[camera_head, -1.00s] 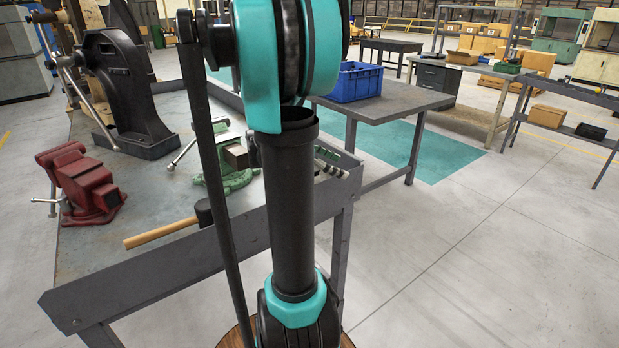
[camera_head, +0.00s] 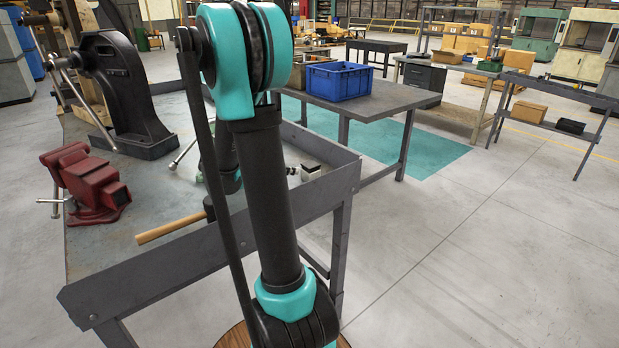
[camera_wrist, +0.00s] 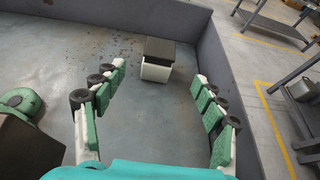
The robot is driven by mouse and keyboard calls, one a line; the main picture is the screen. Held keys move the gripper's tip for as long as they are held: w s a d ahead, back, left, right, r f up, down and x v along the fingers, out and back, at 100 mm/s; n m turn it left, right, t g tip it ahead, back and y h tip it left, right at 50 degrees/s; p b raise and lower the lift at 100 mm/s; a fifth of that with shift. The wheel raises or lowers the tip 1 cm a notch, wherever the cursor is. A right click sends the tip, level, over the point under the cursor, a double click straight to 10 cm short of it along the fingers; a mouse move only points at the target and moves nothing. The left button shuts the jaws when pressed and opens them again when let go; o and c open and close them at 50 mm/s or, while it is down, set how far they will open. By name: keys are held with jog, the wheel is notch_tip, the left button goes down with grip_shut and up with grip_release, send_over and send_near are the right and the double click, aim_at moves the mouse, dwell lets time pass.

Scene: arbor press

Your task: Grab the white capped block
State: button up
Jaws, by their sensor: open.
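The white block with a dark cap (camera_wrist: 156,61) stands on the workbench in the wrist view, near the bench's raised side wall. My gripper (camera_wrist: 160,77) is open. Its green-padded fingers spread to the left and right, and the block shows between and beyond the fingertips, apart from both. Nothing is between the pads. In the head view my arm hides most of the gripper. A small dark and white shape shows near the bench corner there, but I cannot tell whether it is the block.
A green rounded part (camera_wrist: 20,101) is left of my fingers. The bench also holds a red vise (camera_head: 88,184), a black press (camera_head: 128,95) and a wooden-handled hammer (camera_head: 170,228). Raised edges border the bench.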

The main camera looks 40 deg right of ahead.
aim_at(307, 165)
jog(key=x, duration=1.1)
jog(key=shift+d, duration=0.25)
jog(key=c, duration=1.5)
jog(key=shift+r, duration=0.1)
